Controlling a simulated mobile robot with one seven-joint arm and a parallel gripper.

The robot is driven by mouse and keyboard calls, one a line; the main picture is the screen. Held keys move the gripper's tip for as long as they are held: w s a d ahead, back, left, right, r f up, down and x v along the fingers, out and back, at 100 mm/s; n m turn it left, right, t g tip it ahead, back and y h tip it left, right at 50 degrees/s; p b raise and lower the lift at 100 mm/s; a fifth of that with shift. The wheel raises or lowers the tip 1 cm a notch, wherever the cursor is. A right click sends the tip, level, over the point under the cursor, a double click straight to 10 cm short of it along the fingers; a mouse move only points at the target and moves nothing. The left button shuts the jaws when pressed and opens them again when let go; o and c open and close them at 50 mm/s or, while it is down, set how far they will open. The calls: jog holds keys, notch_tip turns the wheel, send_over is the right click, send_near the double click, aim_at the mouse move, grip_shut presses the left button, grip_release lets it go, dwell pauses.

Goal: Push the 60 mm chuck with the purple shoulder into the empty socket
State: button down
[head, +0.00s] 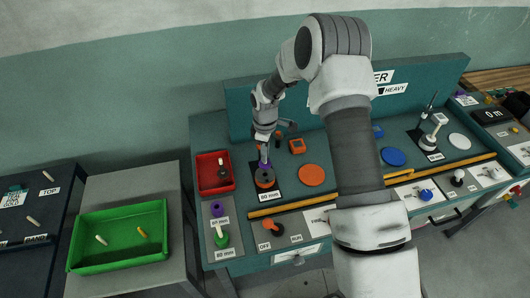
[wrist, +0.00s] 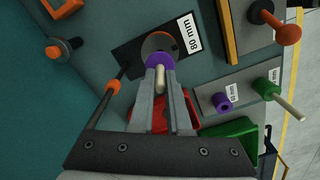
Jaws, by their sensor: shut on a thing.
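My gripper (wrist: 160,75) is shut on a purple-shouldered chuck (wrist: 160,61) with a pale stem between the fingers. In the head view the gripper (head: 264,158) is low over a black plate (head: 276,192) on the bench. In the wrist view the chuck's far end overlaps a round grey socket piece (wrist: 156,41) on that plate (wrist: 125,53); I cannot tell how far in it is. The plate's label (wrist: 187,32) seems to read 80 mm. The fingers hide part of the chuck.
A red tray (head: 203,185) is left of the plate. Another purple piece (head: 216,209) and a green chuck (head: 221,239) stand on a holder at front left. An orange disc (head: 312,175) is to the right. A yellow rail (head: 290,204) runs along the front.

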jog(key=shift+f, duration=0.6)
jog(key=shift+f+b, duration=0.95)
jog(key=shift+b, duration=0.55)
dwell(0.6)
jog(key=shift+f+b, duration=0.6)
jog(key=shift+f, duration=0.15)
jog(key=shift+f+b, duration=0.5)
dwell(0.3)
jog(key=c, duration=0.8)
grip_release()
jog(key=shift+r, duration=0.1)
